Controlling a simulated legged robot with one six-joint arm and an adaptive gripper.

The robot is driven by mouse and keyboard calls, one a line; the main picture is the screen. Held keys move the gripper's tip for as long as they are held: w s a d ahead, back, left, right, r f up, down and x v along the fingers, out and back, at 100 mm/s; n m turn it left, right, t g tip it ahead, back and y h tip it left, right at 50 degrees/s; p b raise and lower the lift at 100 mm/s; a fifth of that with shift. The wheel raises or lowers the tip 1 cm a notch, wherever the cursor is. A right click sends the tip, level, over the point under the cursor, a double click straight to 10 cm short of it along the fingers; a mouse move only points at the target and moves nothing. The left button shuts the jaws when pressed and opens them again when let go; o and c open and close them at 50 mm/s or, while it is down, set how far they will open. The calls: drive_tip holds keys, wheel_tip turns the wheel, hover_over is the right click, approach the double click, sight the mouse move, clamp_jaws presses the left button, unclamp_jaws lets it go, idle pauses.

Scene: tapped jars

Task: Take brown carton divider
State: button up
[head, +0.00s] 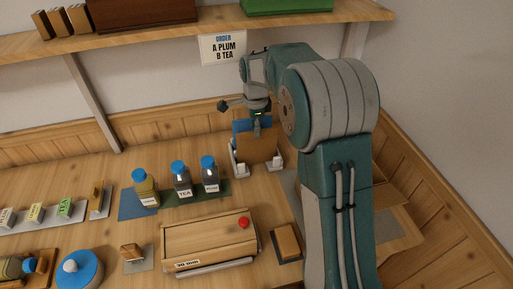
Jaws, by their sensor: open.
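A brown carton divider (258,150) stands upright as a flat panel in a rack with pale end posts (240,170) at the back of the bench. A blue panel (241,126) shows just behind it. My gripper (243,114) is open above the rack, close over the top edge of the panels. One finger sticks out to the left and another points down near the brown panel. I cannot tell whether it touches either panel. The gap between the fingers looks empty.
Jars with blue caps (182,180) stand on mats left of the rack. A wooden box with a red knob (208,240) and a brown block on a dark mat (286,241) lie in front. An order sign (222,48) hangs behind. My arm hides part of a cardboard piece (398,225) at right.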

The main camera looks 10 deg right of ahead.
sight(257, 148)
wheel_tip(257, 148, down, 5)
drive_tip(key=shift+d+r, duration=0.1)
drive_tip(key=shift+r, duration=0.05)
drive_tip(key=c, duration=0.6)
drive_tip(key=shift+d, duration=0.3)
clamp_jaws()
drive_tip(key=shift+a+r, duration=0.1)
